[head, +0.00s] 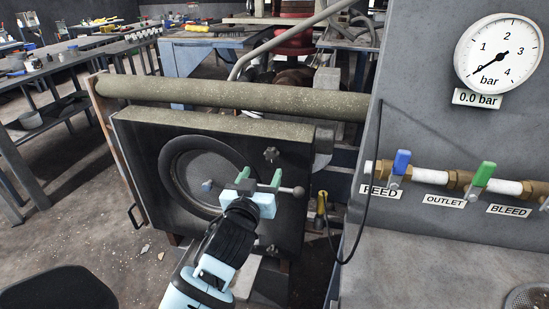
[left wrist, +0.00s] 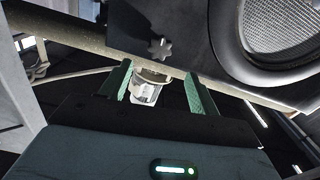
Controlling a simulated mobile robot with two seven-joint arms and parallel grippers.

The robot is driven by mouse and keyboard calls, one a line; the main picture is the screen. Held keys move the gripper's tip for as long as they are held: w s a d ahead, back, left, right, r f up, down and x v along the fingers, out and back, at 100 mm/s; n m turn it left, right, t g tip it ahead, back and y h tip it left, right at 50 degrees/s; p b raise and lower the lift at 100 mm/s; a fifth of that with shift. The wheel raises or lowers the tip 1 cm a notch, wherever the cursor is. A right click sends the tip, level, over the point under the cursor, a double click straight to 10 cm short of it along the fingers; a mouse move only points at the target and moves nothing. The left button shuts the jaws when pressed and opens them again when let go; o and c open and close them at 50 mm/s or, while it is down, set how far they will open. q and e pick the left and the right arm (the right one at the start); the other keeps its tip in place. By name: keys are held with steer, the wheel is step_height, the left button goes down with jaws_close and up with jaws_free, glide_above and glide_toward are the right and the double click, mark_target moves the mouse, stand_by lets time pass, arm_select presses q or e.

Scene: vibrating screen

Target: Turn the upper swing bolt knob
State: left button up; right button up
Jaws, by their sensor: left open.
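A dark star-shaped knob (head: 271,154) sits at the upper right of the dark front panel (head: 290,225), beside the round mesh screen. It also shows in the left wrist view (left wrist: 159,48), ahead of the fingers and above the gap between them. My left gripper (head: 260,177) is open and empty, with green fingers just below the knob and apart from it. A thin rod with a round ball end (head: 299,191) sticks out to the right of the gripper; where it starts is hidden behind the gripper. My right gripper is not in view.
The round mesh screen (head: 207,178) with a black ring is left of the gripper. A thick tube (head: 230,94) runs above the panel. At right stands a grey cabinet with a gauge (head: 498,52) at 0.0 bar and blue (head: 402,161) and green (head: 484,174) valve handles.

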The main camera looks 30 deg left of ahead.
mark_target(271, 155)
arm_select(q)
steer(key=shift+x, duration=3.85)
steer(key=c, duration=1)
